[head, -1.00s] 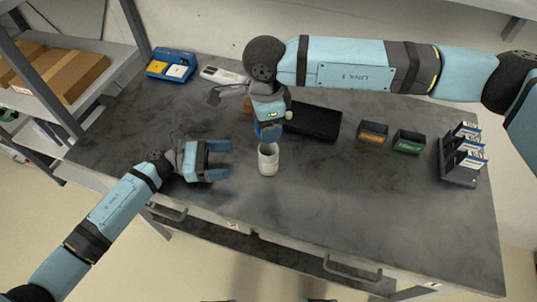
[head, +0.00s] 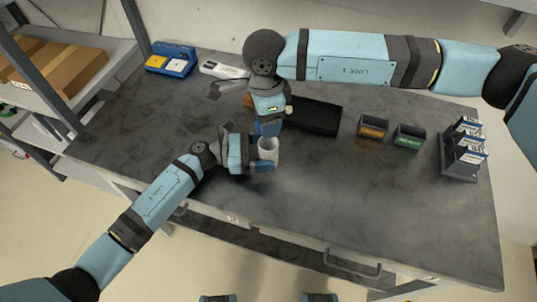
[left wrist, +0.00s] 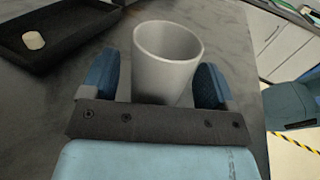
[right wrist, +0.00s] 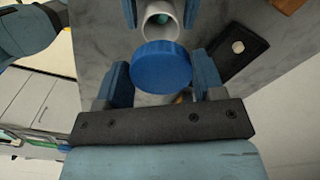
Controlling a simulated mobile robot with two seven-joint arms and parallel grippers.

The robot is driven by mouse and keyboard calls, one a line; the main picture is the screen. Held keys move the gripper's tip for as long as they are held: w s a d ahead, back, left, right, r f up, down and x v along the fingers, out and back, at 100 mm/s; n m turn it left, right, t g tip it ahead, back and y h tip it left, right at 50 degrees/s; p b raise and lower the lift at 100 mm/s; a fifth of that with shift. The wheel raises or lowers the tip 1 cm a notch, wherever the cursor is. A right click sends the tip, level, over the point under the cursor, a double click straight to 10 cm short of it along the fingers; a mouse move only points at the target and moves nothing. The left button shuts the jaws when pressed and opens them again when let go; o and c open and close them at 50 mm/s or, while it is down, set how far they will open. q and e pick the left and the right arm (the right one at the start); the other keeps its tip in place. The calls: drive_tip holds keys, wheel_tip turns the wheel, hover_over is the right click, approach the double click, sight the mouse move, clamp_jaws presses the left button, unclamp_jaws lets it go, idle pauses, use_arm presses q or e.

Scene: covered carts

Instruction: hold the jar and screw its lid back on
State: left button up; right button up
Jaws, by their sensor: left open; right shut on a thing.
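The jar (head: 269,150) is a white open-topped cup standing upright on the dark table. In the left wrist view the jar (left wrist: 168,60) sits between the two blue fingers of my left gripper (left wrist: 160,82), which is open with small gaps at the sides. The blue round lid (right wrist: 162,66) is between the fingers of my right gripper (right wrist: 160,80), which is shut on it. In the head view my right gripper (head: 268,130) is close behind and above the jar, pointing down. The jar's mouth (right wrist: 160,20) shows beyond the lid, with something greenish inside.
A black tray (head: 318,120) with a small whitish piece (left wrist: 33,40) lies behind the jar. Two dark bins, orange-labelled (head: 373,126) and green-labelled (head: 408,137), and a card rack (head: 462,150) stand right. A blue device (head: 170,60) stands at back left. The table's front right is clear.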

use_arm(q)
drive_tip(key=shift+d, duration=0.5)
drive_tip(key=c, duration=1.4)
drive_tip(key=shift+o, duration=0.2)
use_arm(e)
hover_over(268, 153)
drive_tip(key=w, duration=0.2)
drive_tip(key=shift+w+a+f, duration=0.1)
drive_tip(key=shift+f, duration=1.2)
drive_tip(key=shift+w+a+f, duration=0.1)
drive_tip(key=shift+f, duration=1.15)
drive_tip(key=shift+s+f, duration=0.1)
drive_tip(key=shift+f, duration=0.75)
drive_tip(key=shift+f, duration=0.6)
